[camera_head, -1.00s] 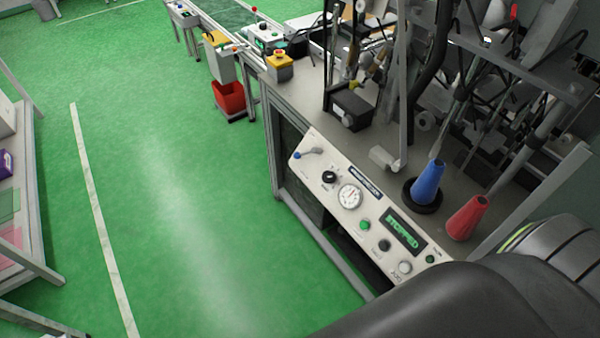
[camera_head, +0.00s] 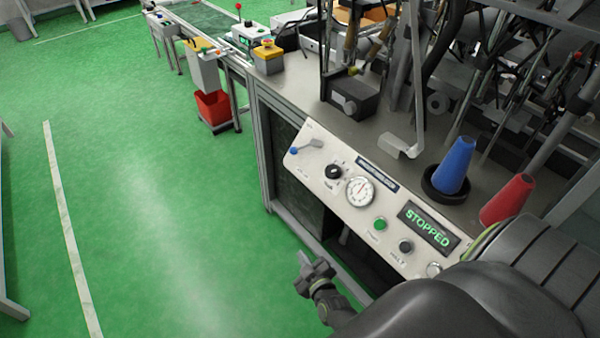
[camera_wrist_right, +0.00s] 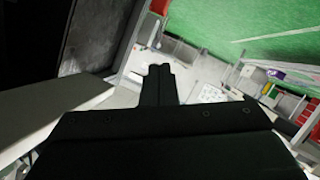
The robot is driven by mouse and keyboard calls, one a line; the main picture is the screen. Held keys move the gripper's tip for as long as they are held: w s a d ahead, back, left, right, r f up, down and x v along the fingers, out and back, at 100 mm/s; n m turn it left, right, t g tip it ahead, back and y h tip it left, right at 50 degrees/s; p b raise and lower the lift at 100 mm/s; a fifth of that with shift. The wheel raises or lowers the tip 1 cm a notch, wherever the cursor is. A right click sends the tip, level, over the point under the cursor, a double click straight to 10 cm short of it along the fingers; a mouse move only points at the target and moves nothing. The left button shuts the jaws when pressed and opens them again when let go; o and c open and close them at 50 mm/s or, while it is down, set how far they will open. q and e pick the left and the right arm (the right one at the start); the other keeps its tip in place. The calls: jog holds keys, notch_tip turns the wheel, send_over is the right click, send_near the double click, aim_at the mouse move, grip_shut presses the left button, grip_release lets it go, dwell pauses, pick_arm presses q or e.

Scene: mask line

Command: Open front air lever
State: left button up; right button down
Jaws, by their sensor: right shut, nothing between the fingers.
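The air lever (camera_head: 305,146) is a small grey handle with a blue tip at the upper left end of the white control panel (camera_head: 320,174). The panel is on the front of the machine. My right gripper (camera_head: 305,262) is in front of and below the panel, over the green floor, apart from the lever. It is shut and empty. In the right wrist view its closed fingers (camera_wrist_right: 158,72) point up the picture. My left gripper is not in view.
The panel also carries a gauge (camera_head: 360,191), a green button (camera_head: 380,224), knobs and a display (camera_head: 428,227) reading STOPPED. Blue (camera_head: 456,165) and red (camera_head: 507,199) cones stand on the machine table. A red bin (camera_head: 212,106) is on the floor; green floor left is clear.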

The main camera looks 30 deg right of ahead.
jog(key=w+d+r+m+t+h+b, duration=0.1)
jog(key=r+h+b, duration=0.3)
jog(key=r, duration=0.4)
jog(key=w+d+r+m+t+h+b, duration=0.1)
jog(key=w+d+r+t+h+b, duration=0.1)
jog(key=r, duration=0.5)
jog(key=w+t+h+b, duration=0.1)
jog(key=w+h+b, duration=0.1)
jog(key=h, duration=0.1)
jog(key=shift+w+d+r+m, duration=0.3)
jog(key=shift+w+d+r, duration=0.05)
jog(key=shift+r, duration=0.05)
jog(key=shift+w, duration=0.1)
send_near(306, 146)
jog(key=w, duration=0.2)
jog(key=w+d, duration=0.1)
jog(key=w, duration=0.1)
jog(key=w+d, duration=0.1)
jog(key=shift+w, duration=0.4)
jog(key=shift+w+d+r, duration=0.25)
jog(key=shift+w, duration=0.2)
jog(key=shift+w+h, duration=0.1)
jog(key=shift+h, duration=0.4)
